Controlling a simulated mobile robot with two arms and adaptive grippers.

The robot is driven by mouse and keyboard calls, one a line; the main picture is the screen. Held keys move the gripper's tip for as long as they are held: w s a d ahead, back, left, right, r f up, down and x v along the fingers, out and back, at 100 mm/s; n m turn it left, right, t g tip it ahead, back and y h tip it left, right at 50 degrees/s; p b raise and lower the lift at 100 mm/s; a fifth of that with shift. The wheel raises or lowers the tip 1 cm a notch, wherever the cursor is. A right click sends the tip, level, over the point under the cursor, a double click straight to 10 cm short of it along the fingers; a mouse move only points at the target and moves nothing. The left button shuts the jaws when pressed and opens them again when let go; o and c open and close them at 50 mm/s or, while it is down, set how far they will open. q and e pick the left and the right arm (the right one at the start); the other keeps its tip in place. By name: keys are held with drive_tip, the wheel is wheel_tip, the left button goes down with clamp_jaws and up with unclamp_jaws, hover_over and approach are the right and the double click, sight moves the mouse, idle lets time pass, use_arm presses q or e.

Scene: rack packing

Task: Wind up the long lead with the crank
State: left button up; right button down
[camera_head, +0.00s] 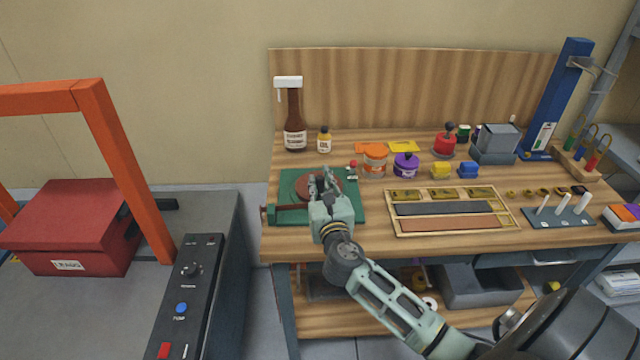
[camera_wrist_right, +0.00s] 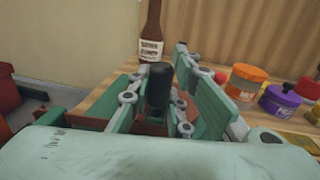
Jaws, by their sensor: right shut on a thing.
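My right gripper (camera_head: 325,182) is over the green base (camera_head: 290,212) at the left of the bench, shut on the black crank handle (camera_wrist_right: 159,86), which stands upright between its fingers in the right wrist view. A round reddish-brown drum (camera_head: 303,187) lies on the green base, partly hidden by the gripper. I cannot make out the long lead or whether any of it is wound on the drum. My left gripper is not in view.
Behind the base stand a brown bottle (camera_head: 294,120) and a small yellow-labelled bottle (camera_head: 324,140). An orange jar (camera_head: 374,160) and a purple jar (camera_head: 406,166) are to the right. A wooden tray (camera_head: 393,219) lies further right. An orange frame (camera_head: 135,165) and red box (camera_head: 75,225) are left.

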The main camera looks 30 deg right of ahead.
sight(302, 202)
drive_tip(key=shift+a, duration=0.1)
drive_tip(key=shift+w+a+m+g+h, duration=0.3)
drive_tip(key=shift+m+g+h, duration=0.25)
drive_tip(key=shift+h, duration=0.3)
drive_tip(key=shift+w+a+m+g+h, duration=0.25)
drive_tip(key=shift+m+g+h, duration=0.1)
drive_tip(key=shift+m+h, duration=0.4)
drive_tip(key=shift+w+a+m+g+h+b, duration=0.2)
drive_tip(key=shift+m+g+h+b, duration=0.1)
drive_tip(key=shift+m+g+h, duration=0.15)
drive_tip(key=shift+w+a+m+g+h+b, duration=0.15)
drive_tip(key=shift+m+g+h+b, duration=0.15)
drive_tip(key=shift+h, duration=0.25)
drive_tip(key=m+g+h+b, duration=0.1)
drive_tip(key=g, duration=0.1)
drive_tip(key=w+m+g+h+b, duration=0.1)
drive_tip(key=m+h, duration=0.1)
drive_tip(key=shift+w+a+f+g, duration=0.1)
drive_tip(key=shift+w+a+g, duration=0.1)
drive_tip(key=shift+a+g, duration=0.2)
drive_tip(key=shift+w+a+m+g+h+b, duration=0.1)
drive_tip(key=shift+w+m+g+h+b, duration=0.15)
drive_tip(key=shift+m+g+h+b, duration=0.5)
drive_tip(key=shift+w+m+g+b, duration=0.25)
drive_tip(key=shift+m+g+b, duration=0.05)
drive_tip(key=shift+g, duration=0.5)
drive_tip(key=c, duration=1.6)
unclamp_jaws()
